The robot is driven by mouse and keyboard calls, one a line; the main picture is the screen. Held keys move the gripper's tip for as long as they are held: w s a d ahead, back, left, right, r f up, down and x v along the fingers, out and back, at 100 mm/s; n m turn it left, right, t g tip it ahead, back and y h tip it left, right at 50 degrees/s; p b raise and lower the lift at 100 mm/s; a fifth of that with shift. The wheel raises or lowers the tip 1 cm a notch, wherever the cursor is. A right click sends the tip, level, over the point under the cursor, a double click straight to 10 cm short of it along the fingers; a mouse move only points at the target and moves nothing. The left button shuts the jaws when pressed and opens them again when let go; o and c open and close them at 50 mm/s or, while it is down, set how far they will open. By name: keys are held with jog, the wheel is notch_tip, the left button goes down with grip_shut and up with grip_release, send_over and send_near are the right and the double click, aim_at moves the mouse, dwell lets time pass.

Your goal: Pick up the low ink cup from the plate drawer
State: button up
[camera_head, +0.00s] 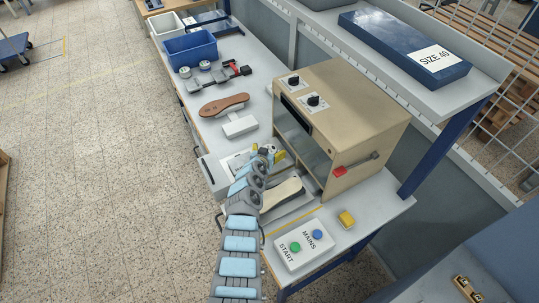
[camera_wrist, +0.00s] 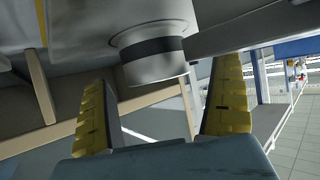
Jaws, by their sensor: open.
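My gripper (camera_head: 267,153) is at the front opening of the beige machine in the head view, with its yellow finger pads just showing. In the wrist view my gripper (camera_wrist: 162,88) is open, its two yellow-padded fingers well apart. A pale round cup with a dark band (camera_wrist: 152,62), seemingly the ink cup, shows beyond and partly between the fingertips. No finger is visibly closed on it. A light plate or drawer surface (camera_head: 238,160) shows beside my gripper in the head view; my arm hides part of it. The cup is not clear in the head view.
The beige machine (camera_head: 355,115) with knobs and a red-handled lever stands close right of my gripper. A sole-shaped piece (camera_head: 282,193) lies nearby. A START/MAINS button box (camera_head: 304,244), a brown sole (camera_head: 223,105), a white block (camera_head: 240,126) and a blue bin (camera_head: 190,49) are on the bench.

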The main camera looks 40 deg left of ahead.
aim_at(270, 150)
jog(key=shift+w+a+f, duration=0.15)
jog(key=shift+w+f, duration=0.15)
jog(key=shift+w, duration=0.05)
jog(key=c, duration=1.4)
jog(key=shift+w+r, duration=0.1)
jog(key=shift+r, duration=0.05)
notch_tip(270, 150, up, 4)
jog(key=shift+f+p, duration=0.1)
jog(key=shift+p, duration=0.9)
jog(key=shift+w+d+r+p+v, duration=0.15)
jog(key=shift+w+d+p+v, duration=0.2)
jog(key=shift+v, duration=2.4)
jog(key=shift+w+d+r+p+v, duration=0.25)
jog(key=shift+d+v, duration=0.15)
jog(key=shift+v, duration=2.35)
jog(key=shift+w+d+r+p+v, duration=0.1)
jog(key=shift+w+d+p+v, duration=0.25)
jog(key=shift+v, duration=2.35)
